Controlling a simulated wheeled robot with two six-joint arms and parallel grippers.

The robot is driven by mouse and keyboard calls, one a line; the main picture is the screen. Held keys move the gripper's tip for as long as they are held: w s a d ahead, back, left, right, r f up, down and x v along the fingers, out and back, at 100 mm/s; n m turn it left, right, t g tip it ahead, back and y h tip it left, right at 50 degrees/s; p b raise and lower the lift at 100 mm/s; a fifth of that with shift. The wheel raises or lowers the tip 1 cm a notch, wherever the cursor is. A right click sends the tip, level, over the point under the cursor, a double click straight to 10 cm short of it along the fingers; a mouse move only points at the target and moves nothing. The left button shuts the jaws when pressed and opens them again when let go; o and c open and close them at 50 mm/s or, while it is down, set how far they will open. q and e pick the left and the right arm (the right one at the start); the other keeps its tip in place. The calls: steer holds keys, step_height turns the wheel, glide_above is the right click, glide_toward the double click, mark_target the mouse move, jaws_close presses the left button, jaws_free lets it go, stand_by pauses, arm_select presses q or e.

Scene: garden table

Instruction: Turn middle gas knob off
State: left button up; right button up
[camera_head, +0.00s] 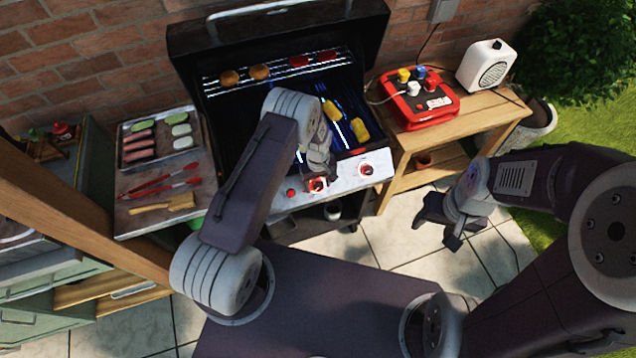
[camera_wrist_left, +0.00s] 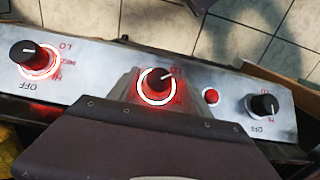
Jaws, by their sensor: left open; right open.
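The middle gas knob (camera_wrist_left: 158,80) is black with a glowing red-white ring. Its white pointer aims up and right, toward the LO label in the left wrist view. In the head view it shows beside my gripper as a red-lit knob (camera_head: 317,184) on the grill's front panel. My left gripper (camera_head: 320,168) is open, close above this knob; I cannot tell whether it touches. My right gripper (camera_head: 440,222) is open and empty over the paving. Another lit knob (camera_wrist_left: 38,55) and an unlit knob (camera_wrist_left: 263,105) flank the middle one.
A red button (camera_wrist_left: 211,96) sits between the middle and unlit knobs. Patties and yellow food lie on the open grill (camera_head: 235,115). A side table (camera_head: 400,145) with a red device (camera_head: 418,105) stands right. A food tray (camera_head: 125,165) and red tongs (camera_head: 160,187) lie left.

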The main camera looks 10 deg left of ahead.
arm_select(q)
steer(key=shift+w, duration=0.15)
steer(key=shift+w+f, duration=0.1)
steer(key=c, duration=0.5)
jaws_close()
arm_select(e)
steer(key=shift+w, duration=0.25)
steer(key=shift+f, duration=0.1)
steer(key=shift+f, duration=0.2)
